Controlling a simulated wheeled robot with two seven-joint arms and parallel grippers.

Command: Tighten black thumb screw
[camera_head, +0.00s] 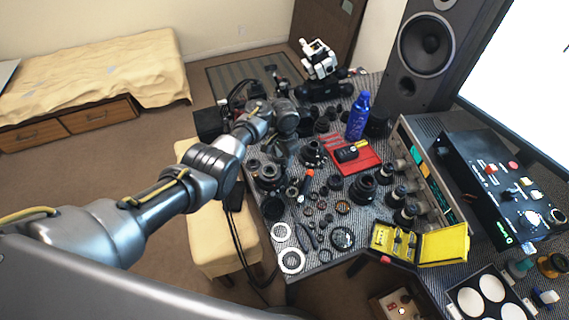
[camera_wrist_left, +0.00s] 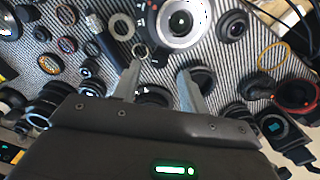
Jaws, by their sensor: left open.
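In the head view my left gripper (camera_head: 284,150) points down among the lens parts and is small and dark. In the left wrist view its two grey fingers (camera_wrist_left: 160,78) are apart, with nothing clearly held between them. A dark round part (camera_wrist_left: 152,96) lies below and between the fingers, partly hidden by the gripper body. A silver-rimmed lens part (camera_wrist_left: 180,22) lies just beyond the fingertips. I cannot tell which dark piece is the black thumb screw. My right gripper is not in view.
A red tray (camera_head: 362,166), a blue bottle (camera_head: 357,117) and a yellow case (camera_head: 443,246) stand on the crowded bench. White rings (camera_head: 292,260) lie at the near-left edge. A large speaker (camera_head: 422,50) and a black control box (camera_head: 490,180) bound the right side.

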